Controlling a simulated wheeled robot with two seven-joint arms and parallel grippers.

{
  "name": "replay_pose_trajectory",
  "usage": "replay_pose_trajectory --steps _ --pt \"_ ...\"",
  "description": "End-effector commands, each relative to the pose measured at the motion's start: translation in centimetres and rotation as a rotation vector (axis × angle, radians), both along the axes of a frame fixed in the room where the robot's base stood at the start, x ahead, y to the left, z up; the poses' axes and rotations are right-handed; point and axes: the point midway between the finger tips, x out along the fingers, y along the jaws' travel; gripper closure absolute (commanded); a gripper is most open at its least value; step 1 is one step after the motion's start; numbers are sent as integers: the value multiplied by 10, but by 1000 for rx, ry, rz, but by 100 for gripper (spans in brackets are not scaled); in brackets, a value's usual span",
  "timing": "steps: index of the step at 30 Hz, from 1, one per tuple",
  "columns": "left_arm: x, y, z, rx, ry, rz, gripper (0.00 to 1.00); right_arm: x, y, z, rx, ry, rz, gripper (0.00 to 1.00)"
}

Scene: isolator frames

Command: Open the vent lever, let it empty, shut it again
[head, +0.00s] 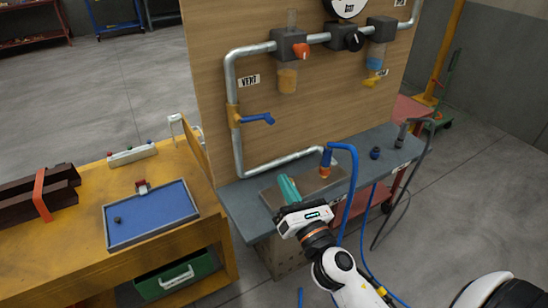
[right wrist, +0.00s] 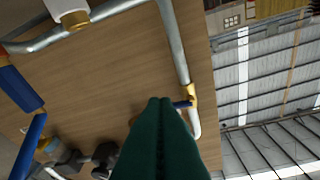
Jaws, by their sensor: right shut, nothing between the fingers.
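The vent lever (head: 257,119) is a blue handle on a brass valve (head: 233,115) in the vertical grey pipe, below the VENT label (head: 249,81). It points right, across the pipe. The lever also shows small in the right wrist view (right wrist: 182,104), just beyond the fingertips and partly hidden by them. My right gripper (head: 288,184) has teal fingers, shut and empty. It is below and to the right of the lever, over the bench, apart from it. In the right wrist view its fingers (right wrist: 160,101) lie together. My left gripper is not in view.
An orange-knobbed filter unit (head: 290,50) and a gauge (head: 345,6) sit above. A yellow bench with a blue tray (head: 150,220) stands left. The board before the lever is clear.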

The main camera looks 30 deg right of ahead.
Motion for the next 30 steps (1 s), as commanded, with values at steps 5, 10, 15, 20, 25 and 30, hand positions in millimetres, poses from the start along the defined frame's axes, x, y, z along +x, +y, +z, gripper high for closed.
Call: replay_pose_trajectory --steps 5,10,15,20,25,30 --pt "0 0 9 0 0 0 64 14 -1 7 -12 -3 -4 100" --pt "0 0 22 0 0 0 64 46 -2 17 -11 -4 -4 100" --pt "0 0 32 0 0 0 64 83 -4 24 -9 -3 -4 100" --pt "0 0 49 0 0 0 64 98 -8 42 -11 -1 -3 100" --pt "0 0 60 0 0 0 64 97 -14 57 -11 -1 -3 100" --pt "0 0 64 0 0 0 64 97 -16 62 -9 -1 -4 100"
